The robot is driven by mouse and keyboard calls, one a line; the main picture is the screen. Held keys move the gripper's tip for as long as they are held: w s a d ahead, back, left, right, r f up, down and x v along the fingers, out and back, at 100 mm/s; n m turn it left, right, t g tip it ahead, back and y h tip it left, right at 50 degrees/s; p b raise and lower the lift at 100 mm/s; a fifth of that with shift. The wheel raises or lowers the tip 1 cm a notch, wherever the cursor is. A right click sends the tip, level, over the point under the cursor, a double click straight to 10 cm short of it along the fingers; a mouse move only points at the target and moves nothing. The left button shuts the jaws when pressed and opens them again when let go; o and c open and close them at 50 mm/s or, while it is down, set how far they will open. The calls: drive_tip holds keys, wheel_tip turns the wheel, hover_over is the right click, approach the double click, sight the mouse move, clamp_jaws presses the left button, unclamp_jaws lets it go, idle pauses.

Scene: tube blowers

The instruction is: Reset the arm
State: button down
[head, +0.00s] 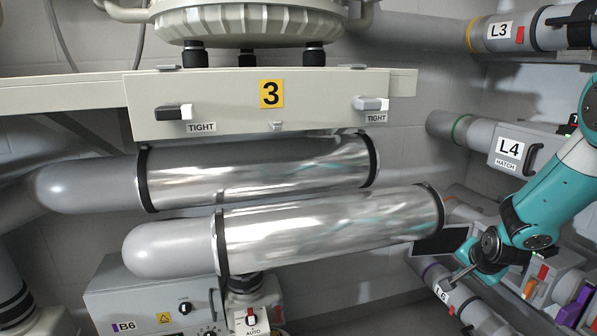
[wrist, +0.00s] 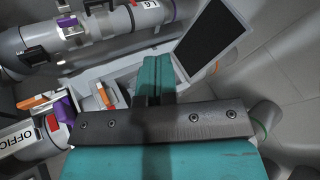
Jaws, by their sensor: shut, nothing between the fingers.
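My arm (head: 545,205), teal with dark joints, reaches in from the right edge of the head view. It is bent, and its lower end is near the L6 pipe and a dark flat panel. In the wrist view my gripper (wrist: 155,75) shows two teal fingers side by side, shut with nothing between them. A dark bar with several screws crosses the view behind the fingers.
The dark panel (wrist: 212,42) is close to the right of the fingers. The L6 pipe (head: 455,298) runs below the arm, and the L4 hatch (head: 512,154) is above. Two shiny pipes (head: 330,232) fill the middle. Grey floor (wrist: 285,70) is clear at right in the wrist view.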

drive_tip(key=s+a+r+n+g+y, duration=0.15)
drive_tip(key=s+a+r+n, duration=0.25)
drive_tip(key=s+a+r, duration=0.4)
drive_tip(key=s+a+r+n+g+y, duration=0.1)
drive_tip(key=s+a+r+n+y, duration=0.3)
drive_tip(key=a, duration=0.6)
drive_tip(key=s+a+r+n+g+p, duration=0.15)
drive_tip(key=s+a+r+n, duration=0.3)
drive_tip(key=s, duration=0.65)
drive_tip(key=s+a+r+n+g, duration=0.35)
drive_tip(key=s+n, duration=0.25)
drive_tip(key=s, duration=0.5)
wheel_tip(320, 180, up, 15)
drive_tip(key=d+p, duration=0.1)
drive_tip(key=p, duration=1.3)
drive_tip(key=shift+w+f, duration=0.15)
drive_tip(key=shift+w, duration=0.1)
